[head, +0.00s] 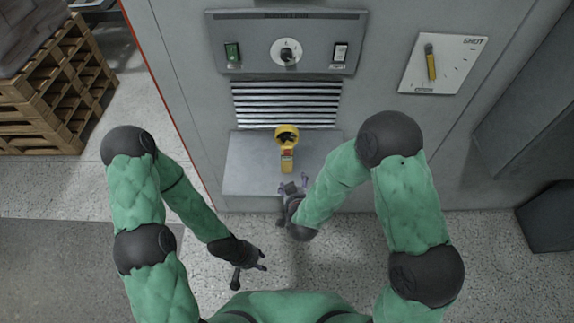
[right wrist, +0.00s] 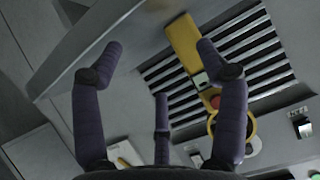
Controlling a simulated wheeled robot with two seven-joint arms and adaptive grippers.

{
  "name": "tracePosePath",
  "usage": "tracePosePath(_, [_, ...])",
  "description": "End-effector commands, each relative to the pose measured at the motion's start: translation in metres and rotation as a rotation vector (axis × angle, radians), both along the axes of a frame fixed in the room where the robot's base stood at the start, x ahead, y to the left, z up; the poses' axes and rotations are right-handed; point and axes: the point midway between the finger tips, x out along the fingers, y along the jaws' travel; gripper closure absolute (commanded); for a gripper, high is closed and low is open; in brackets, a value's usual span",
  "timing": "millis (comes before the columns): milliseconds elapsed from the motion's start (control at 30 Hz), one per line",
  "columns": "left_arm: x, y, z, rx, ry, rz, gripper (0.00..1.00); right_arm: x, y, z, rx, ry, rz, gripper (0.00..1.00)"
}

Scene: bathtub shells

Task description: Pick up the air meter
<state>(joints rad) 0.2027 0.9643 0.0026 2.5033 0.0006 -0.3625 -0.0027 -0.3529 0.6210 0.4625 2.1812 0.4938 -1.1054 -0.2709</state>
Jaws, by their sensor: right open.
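The yellow air meter (head: 287,162) has a round ring head and a straight handle with a red spot. It is at the grey shelf of the machine, its handle toward me. It also shows in the right wrist view (right wrist: 184,45), beyond the fingers. My right gripper (head: 293,187) is just short of the handle's near end, with its purple fingers spread. In the right wrist view my right gripper (right wrist: 158,70) is open and nothing is between its fingers. My left gripper (head: 251,272) is low, over the floor, with fingers apart and empty.
The grey shelf (head: 245,180) juts from the machine below a slatted vent (head: 285,104). Above is a control panel (head: 318,60) with a dial and switches. A white board (head: 455,72) with a yellow item is at right. Wooden pallets (head: 58,95) stand at left.

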Motion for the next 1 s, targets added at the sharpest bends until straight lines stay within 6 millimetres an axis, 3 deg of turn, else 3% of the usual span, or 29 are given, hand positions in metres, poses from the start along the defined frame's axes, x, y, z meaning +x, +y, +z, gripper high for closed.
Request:
tracePosePath(33, [0.000, 0.000, -0.012, 0.000, 0.000, 0.000, 0.60, 0.005, 0.008, 0.005, -0.016, -0.062, -0.001, 0.26])
tracePosePath(100, [0.000, 0.000, -0.018, 0.000, -0.001, 0.000, 0.60, 0.009, 0.014, 0.017, -0.038, -0.128, -0.009, 0.26])
tracePosePath(300, [0.000, 0.000, -0.023, 0.000, -0.001, 0.000, 0.60, 0.015, 0.019, 0.033, -0.065, -0.206, -0.024, 0.26])
tracePosePath(1000, [0.000, 0.000, -0.039, 0.000, -0.001, 0.000, 0.60, 0.082, 0.018, 0.004, -0.064, -0.204, -0.026, 0.26])
